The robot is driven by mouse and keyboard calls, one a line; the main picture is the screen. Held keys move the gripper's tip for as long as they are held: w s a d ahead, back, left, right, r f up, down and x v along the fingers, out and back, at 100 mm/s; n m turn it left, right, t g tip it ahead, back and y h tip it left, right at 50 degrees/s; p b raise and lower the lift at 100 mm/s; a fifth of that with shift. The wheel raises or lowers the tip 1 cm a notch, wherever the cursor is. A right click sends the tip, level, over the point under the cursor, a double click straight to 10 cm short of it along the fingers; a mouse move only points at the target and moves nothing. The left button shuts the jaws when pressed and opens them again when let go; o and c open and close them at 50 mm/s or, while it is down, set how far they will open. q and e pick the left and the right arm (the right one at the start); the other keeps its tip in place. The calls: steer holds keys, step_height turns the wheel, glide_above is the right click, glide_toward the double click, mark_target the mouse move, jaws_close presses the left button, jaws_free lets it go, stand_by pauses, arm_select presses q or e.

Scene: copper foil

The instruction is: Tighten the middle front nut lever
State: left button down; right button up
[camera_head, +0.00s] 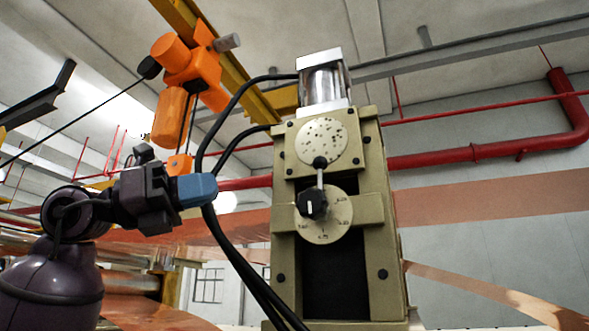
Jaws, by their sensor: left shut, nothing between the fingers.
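A beige machine column (384,250) stands at the centre of the head view. On its front is a lever with a silver rod (320,180) and a black knob (312,205) at its lower end. The lever hangs nearly straight down over a round cream dial (333,222). A spotted round plate (321,141) sits behind its upper end. My left gripper (206,189) is shut, with blue fingertips pointing right. It is left of the column and appears apart from the lever. My right gripper is not in view.
Black hoses (207,150) loop down between my left gripper and the column. An orange hoist (189,75) hangs above. A copper strip (490,210) runs behind the column, and a red pipe (480,152) crosses the back wall.

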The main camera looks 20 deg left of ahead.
mark_target(313, 166)
arm_select(q)
steer(key=p+x, duration=0.2)
steer(key=x, duration=1)
steer(key=shift+w+d+r, duration=0.1)
steer(key=shift+d+r, duration=0.15)
steer(key=shift+d, duration=0.1)
steer(key=shift+w+d, duration=0.2)
steer(key=shift+d, duration=0.1)
steer(key=shift+w+d+r, duration=0.1)
steer(key=shift+w+d, duration=0.05)
steer(key=shift+d, duration=0.1)
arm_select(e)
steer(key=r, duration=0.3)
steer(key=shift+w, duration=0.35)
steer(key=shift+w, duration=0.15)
